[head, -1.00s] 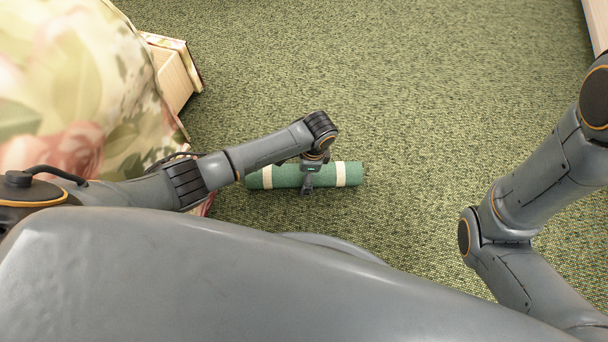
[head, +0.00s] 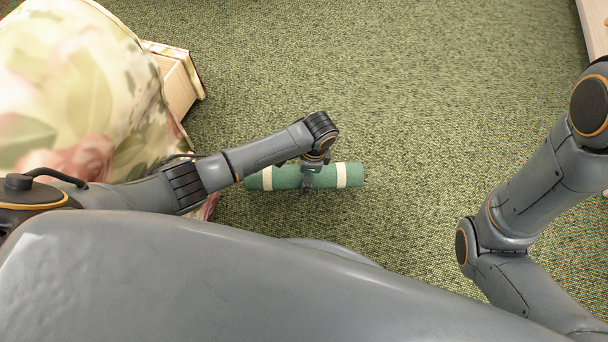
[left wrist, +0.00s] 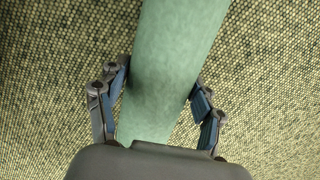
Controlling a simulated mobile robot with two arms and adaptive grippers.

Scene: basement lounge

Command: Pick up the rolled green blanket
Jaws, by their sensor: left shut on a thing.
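The rolled green blanket (head: 325,176) is a long green cylinder with two cream bands. It lies left to right in the middle of the head view, over the carpet. My left gripper (head: 307,184) is around its middle, between the bands, and is shut on it. In the left wrist view the blanket (left wrist: 172,65) runs between the two fingers of my left gripper (left wrist: 158,108). I cannot tell whether the blanket touches the floor. My right arm shows at the right of the head view, but its gripper is out of the picture.
A floral-covered piece of furniture (head: 75,85) with a pale wooden side (head: 178,82) stands at the left, close to my left arm. A pale wooden edge (head: 596,25) shows at the top right. The green carpet (head: 400,80) beyond the blanket is clear.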

